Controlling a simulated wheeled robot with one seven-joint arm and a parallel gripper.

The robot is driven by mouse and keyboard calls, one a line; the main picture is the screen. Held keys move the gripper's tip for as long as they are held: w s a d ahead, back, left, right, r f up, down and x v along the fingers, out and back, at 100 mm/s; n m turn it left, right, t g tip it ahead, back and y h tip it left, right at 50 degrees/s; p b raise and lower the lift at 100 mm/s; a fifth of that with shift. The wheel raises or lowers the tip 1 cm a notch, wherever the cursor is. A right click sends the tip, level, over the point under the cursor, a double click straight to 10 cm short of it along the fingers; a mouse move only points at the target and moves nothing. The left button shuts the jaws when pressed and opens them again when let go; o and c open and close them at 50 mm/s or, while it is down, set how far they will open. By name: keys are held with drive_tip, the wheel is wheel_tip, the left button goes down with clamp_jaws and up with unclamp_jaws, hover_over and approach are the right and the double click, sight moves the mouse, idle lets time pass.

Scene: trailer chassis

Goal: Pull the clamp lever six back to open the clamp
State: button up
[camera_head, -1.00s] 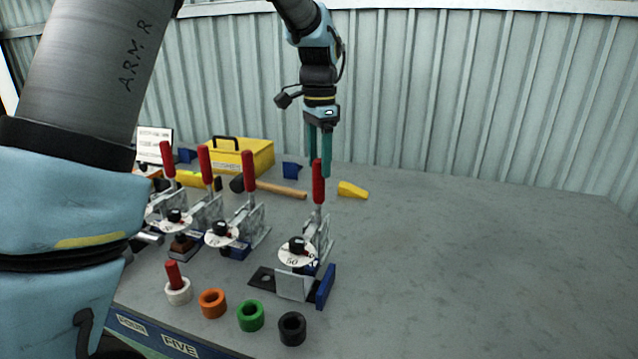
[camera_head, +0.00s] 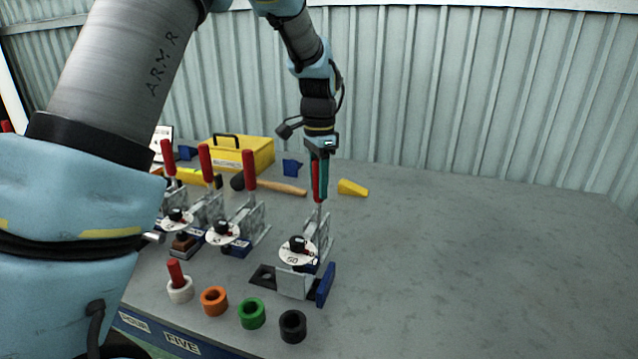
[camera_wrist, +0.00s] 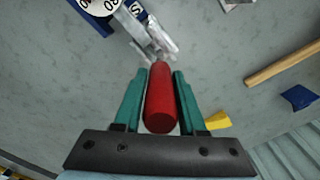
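The rightmost clamp (camera_head: 308,254) stands on the table with a round dial and a blue block at its right side. Its red-handled lever (camera_wrist: 160,98) stands upright. My gripper (camera_wrist: 160,74) points down over this lever, with one green finger on each side of the red handle. Narrow gaps seem to show between the fingers and the handle, so the fingers look open around it. In the head view, my gripper (camera_head: 319,198) hides part of the handle.
Several similar clamps with upright red levers (camera_head: 249,170) stand to the left. Coloured rings (camera_head: 292,327) lie in front. A hammer (camera_head: 280,187), a yellow toolbox (camera_head: 243,155) and a yellow wedge (camera_head: 352,188) lie behind. The table's right side is clear.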

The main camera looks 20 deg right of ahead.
clamp_jaws()
idle(1.0)
